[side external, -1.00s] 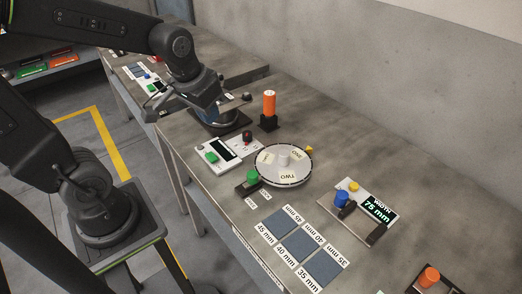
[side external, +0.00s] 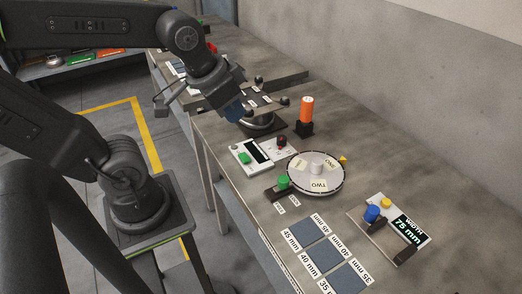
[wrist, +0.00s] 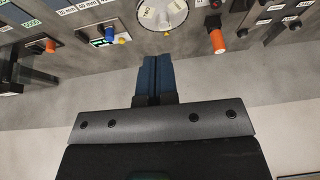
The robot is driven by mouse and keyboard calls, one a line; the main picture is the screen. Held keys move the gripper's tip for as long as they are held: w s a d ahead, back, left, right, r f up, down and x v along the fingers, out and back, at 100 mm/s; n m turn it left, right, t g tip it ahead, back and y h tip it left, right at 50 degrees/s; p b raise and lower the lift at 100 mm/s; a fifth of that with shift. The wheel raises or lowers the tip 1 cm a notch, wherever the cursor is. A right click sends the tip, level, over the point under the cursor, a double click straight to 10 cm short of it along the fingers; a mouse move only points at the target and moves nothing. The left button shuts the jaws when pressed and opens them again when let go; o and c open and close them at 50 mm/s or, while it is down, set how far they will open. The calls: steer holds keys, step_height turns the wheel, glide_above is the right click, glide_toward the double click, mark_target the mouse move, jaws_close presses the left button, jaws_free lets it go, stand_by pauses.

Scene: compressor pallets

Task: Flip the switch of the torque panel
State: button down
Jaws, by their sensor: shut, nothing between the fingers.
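No panel label reading "torque" is legible. A white panel (side external: 244,147) with a dark display and a green button (side external: 244,158) lies on the bench in the side external view. Beside it is a small white plate with a dark red knob (side external: 281,140); its lettering is too small to read, and I cannot make out a switch. My gripper (side external: 236,113) is up and left of these panels in the picture, beside a dark round fixture (side external: 266,121). Its blue fingers are shut together and empty; they also show in the wrist view (wrist: 157,75).
A round dial marked ONE and TWO (side external: 333,188) and an orange cylinder on a black stand (side external: 306,110) are nearby. A WIDTH panel reading 75 mm (side external: 408,230) lies to the right. Blue-grey pads with mm labels (side external: 309,233) are in front. A grey wall (side external: 430,80) stands behind.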

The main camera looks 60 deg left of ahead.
steer(key=w+a+f+g, duration=0.3)
steer(key=w+a+f, duration=0.2)
steer(key=w+a, duration=0.15)
steer(key=g, duration=0.2)
glide_above(243, 155)
step_height(243, 155, down, 7)
steer(key=shift+a+f, duration=0.2)
step_height(243, 155, down, 14)
steer(key=shift+f, duration=0.25)
stand_by(0.3)
steer(key=shift+d, duration=0.15)
